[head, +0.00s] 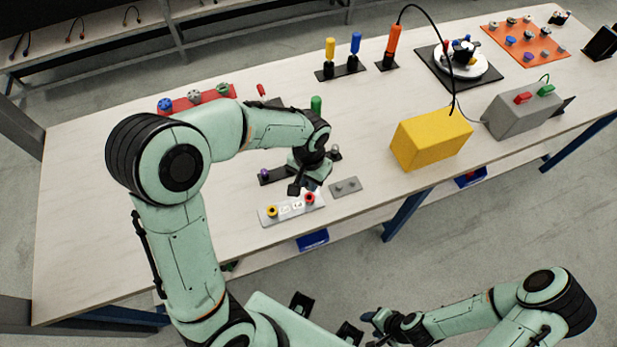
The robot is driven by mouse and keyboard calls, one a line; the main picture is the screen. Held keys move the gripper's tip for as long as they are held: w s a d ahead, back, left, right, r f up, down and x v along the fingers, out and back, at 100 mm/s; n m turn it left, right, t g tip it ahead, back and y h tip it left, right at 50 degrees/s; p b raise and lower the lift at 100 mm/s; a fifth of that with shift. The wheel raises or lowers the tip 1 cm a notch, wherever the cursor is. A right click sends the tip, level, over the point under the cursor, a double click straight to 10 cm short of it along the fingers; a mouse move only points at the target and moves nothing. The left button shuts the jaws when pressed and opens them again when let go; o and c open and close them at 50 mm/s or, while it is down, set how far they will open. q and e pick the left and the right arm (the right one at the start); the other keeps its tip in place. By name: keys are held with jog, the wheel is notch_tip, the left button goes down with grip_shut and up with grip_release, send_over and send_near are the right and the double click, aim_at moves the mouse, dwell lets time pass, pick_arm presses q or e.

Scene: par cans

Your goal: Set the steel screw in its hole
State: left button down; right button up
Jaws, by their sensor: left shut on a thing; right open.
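My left gripper (308,183) is low over the bench, beside the red-topped end of a pale strip (264,221). It is shut on a small greyish piece, which I take to be the steel screw; the fingers hide most of it. The strip carries a yellow piece (272,211), a red piece (310,198) and whitish spots between them. A dark rack (282,173) behind holds a purple screw (264,173); a silvery-headed piece (335,152) stands near its other end. My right gripper (368,327) is open and empty in front of the bench.
A yellow box (431,140) and a grey box (522,110) stand to the right. A green cylinder (316,103) stands behind the gripper. The bench's left end is clear.

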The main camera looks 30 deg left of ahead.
pick_arm(q)
jog(key=shift+f, duration=0.45)
jog(key=shift+f+b, duration=1.75)
jog(key=shift+f, duration=0.65)
pick_arm(e)
jog(key=shift+s+f, duration=0.35)
jog(key=shift+f, duration=0.35)
jog(key=shift+s+f, duration=0.4)
jog(key=shift+f, duration=0.35)
jog(key=shift+s+f, duration=0.35)
jog(key=shift+f, duration=0.35)
pick_arm(q)
jog(key=shift+f, duration=0.1)
pick_arm(e)
jog(key=shift+f, duration=0.1)
pick_arm(q)
jog(key=c, duration=1.4)
grip_release()
jog(key=o, duration=0.6)
